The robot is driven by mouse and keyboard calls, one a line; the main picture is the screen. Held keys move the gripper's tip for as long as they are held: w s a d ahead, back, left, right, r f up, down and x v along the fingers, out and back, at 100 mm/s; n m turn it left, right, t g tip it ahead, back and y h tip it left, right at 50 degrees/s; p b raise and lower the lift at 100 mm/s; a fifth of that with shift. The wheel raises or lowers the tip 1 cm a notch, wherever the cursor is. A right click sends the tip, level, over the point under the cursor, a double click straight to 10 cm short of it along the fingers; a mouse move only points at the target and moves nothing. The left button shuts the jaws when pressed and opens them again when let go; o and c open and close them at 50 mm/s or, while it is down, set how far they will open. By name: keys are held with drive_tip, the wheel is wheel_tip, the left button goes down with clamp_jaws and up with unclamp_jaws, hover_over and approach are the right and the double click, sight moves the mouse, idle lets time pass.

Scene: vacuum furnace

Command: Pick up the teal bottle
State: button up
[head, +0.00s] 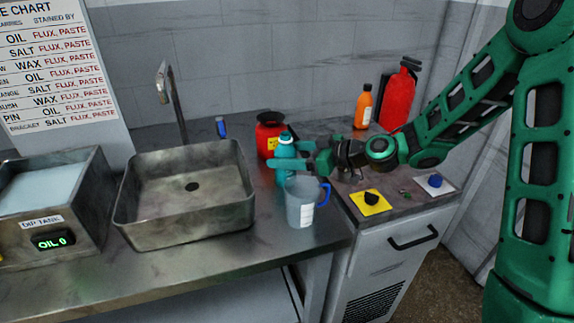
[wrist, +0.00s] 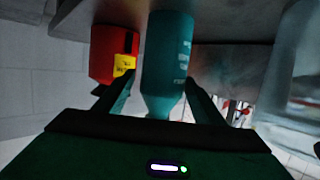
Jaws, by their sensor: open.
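The teal bottle (head: 285,152) stands upright on the metal counter, behind the clear jug (head: 301,204) with the blue handle. In the wrist view the bottle (wrist: 168,50) appears upside down and lies between my two fingers. My gripper (head: 288,158) reaches in from the right at the height of the bottle's upper part, with its fingers on either side. In the wrist view my gripper (wrist: 158,96) is open, and a gap shows between the left finger and the bottle. Whether the right finger touches it I cannot tell. The bottle's lower part is partly hidden by a finger and the jug.
A red container (head: 268,134) with a yellow label stands close behind the bottle. The sink (head: 184,190) is to the left. An orange bottle (head: 363,106) and a red extinguisher (head: 399,96) stand at the back right. A yellow square (head: 370,203) with a black knob lies right of the jug.

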drive_tip(key=x, duration=0.4)
drive_tip(key=shift+a, duration=0.1)
drive_tip(key=shift+r, duration=0.1)
drive_tip(key=c, duration=1.2)
drive_tip(key=shift+o, duration=0.2)
drive_tip(key=shift+r, duration=0.2)
wheel_tip(320, 180, up, 17)
idle(0.7)
drive_tip(key=shift+r, duration=0.3)
